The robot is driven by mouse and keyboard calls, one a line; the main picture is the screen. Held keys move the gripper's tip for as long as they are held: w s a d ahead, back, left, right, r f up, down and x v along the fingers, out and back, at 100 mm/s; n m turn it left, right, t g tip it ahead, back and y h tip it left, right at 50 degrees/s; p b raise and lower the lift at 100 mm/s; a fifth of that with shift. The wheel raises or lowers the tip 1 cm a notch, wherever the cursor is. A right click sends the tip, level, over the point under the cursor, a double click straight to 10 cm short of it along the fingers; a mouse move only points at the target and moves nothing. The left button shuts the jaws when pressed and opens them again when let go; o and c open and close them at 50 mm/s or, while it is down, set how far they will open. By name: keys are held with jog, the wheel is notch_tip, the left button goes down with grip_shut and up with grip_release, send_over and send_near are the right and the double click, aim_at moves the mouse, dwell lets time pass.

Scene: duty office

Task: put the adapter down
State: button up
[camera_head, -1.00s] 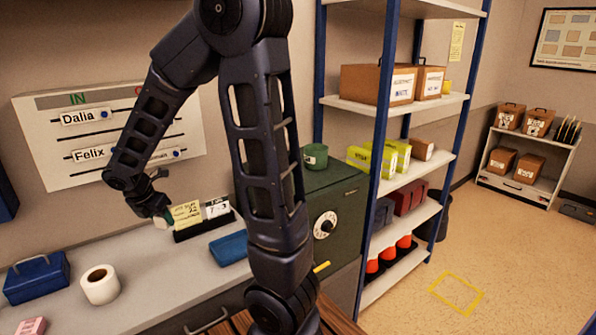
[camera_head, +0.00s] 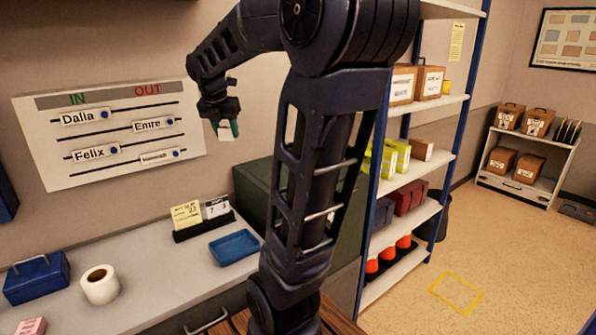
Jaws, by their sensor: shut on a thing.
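My gripper (camera_head: 225,126) hangs fingers-down in front of the wall, right of the IN/OUT board and well above the counter. It is shut on a small white block, seemingly the adapter (camera_head: 226,135), which shows below the fingers. The block's details are too small to tell. It touches nothing else that I can see.
The counter (camera_head: 150,250) holds a blue tray (camera_head: 234,248), a card stand (camera_head: 204,232), a paper roll (camera_head: 100,285) and a blue box (camera_head: 38,278). A dark green safe (camera_head: 255,185) stands right, partly hidden by my arm. Counter between roll and tray is clear.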

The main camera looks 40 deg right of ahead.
jog(key=w+d+f+m+g+h, duration=0.15)
jog(key=w+d+m, duration=0.25)
jog(key=w+d, duration=0.55)
jog(key=w+d+m+g+y, duration=0.15)
jog(key=w+d+m, duration=0.45)
jog(key=d, duration=0.7)
jog(key=n+h, duration=0.1)
send_near(268, 166)
jog(key=x, duration=0.5)
jog(key=shift+s+d+f, duration=0.1)
jog(key=shift+s+f, duration=0.05)
jog(key=shift+f, duration=0.2)
jog(key=shift+f, duration=0.1)
jog(key=o, duration=0.9)
jog(key=shift+o, duration=0.2)
